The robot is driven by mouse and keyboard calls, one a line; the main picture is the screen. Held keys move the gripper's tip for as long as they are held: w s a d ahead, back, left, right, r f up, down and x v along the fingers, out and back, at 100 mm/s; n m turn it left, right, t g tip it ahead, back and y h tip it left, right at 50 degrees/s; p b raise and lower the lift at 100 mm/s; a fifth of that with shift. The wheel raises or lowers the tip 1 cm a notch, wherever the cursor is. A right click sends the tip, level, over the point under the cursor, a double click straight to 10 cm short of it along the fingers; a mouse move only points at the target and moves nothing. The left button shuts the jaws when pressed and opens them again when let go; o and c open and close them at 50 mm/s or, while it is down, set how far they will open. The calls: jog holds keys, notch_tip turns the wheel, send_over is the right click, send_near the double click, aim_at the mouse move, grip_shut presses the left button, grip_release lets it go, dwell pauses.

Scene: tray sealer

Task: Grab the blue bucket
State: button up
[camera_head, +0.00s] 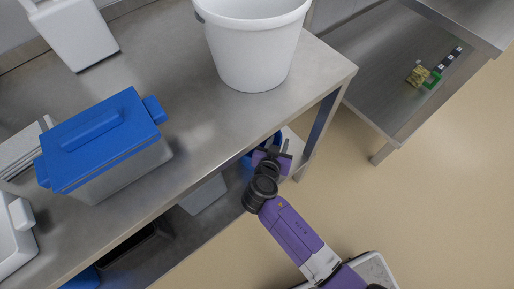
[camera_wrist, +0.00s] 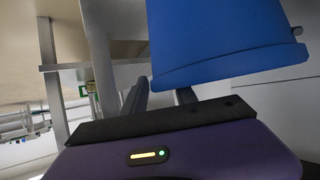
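The blue bucket (camera_wrist: 215,40) fills the upper right of the wrist view, close in front of my gripper (camera_wrist: 162,95). The two dark fingers are apart, and one finger tip reaches just below the bucket's edge. I cannot tell whether they touch. In the head view my gripper (camera_head: 281,152) is at the front edge of the steel table, by the lower shelf. Only a small strip of the blue bucket (camera_head: 247,160) shows there, mostly hidden under the tabletop and behind my arm.
A white bucket (camera_head: 255,50) and a blue-lidded container (camera_head: 110,165) stand on the steel table (camera_head: 190,120). A table leg (camera_head: 322,125) stands right of my gripper. A grey bin (camera_head: 203,195) sits on the lower shelf. The floor (camera_head: 420,200) at right is clear.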

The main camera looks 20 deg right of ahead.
grip_shut()
dwell(1.4)
